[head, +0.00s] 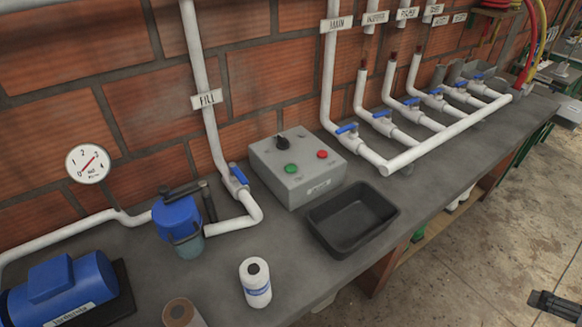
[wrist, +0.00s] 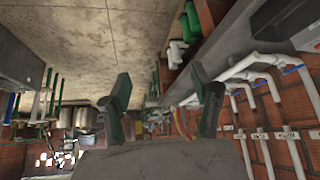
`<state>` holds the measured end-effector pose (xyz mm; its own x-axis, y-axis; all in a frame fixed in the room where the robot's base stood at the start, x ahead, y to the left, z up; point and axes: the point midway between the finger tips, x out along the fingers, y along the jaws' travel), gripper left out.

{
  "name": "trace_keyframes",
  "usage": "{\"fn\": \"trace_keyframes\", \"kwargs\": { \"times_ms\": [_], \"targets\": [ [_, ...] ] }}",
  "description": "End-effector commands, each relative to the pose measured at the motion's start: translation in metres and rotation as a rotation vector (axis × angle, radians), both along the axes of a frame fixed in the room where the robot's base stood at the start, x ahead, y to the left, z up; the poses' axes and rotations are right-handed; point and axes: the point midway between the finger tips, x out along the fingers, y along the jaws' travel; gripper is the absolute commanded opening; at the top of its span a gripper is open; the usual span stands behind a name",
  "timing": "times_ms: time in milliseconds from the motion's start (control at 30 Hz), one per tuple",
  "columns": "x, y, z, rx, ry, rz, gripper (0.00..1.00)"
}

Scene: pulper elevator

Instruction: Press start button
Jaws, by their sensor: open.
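The grey control box (head: 297,172) stands on the workbench against the brick wall. Its sloped top has a green button (head: 292,169) on the left, a red button (head: 322,154) on the right and a black knob (head: 283,143) behind them. The button labels are not readable. My gripper (wrist: 163,92) is open and empty in the wrist view, its two dark fingers wide apart. In the head view, a dark gripper end (head: 555,304) shows at the lower right edge, over the floor and well apart from the box.
A black tray (head: 352,218) sits right in front of the box. White pipes with blue valves (head: 346,129) run along the bench to its right. A blue-topped filter (head: 178,218), a white bottle (head: 255,283) and a blue pump (head: 60,289) stand left. The floor (head: 470,240) beside the bench is clear.

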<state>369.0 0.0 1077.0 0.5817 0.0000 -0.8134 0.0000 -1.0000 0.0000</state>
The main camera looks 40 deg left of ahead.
Motion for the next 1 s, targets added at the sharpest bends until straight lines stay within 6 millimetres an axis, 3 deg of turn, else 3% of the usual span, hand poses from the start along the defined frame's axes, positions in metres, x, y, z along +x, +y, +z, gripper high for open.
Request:
{"fn": "trace_keyframes", "kwargs": {
  "times_ms": [33,433,1000],
  "targets": [
    [0.0,0.0,0.0,0.0,0.0,0.0,0.51],
    [0.0,0.0,0.0,0.0,0.0,0.0,0.0],
    [0.0,0.0,0.0,0.0,0.0,0.0,0.0]
  ]
}}
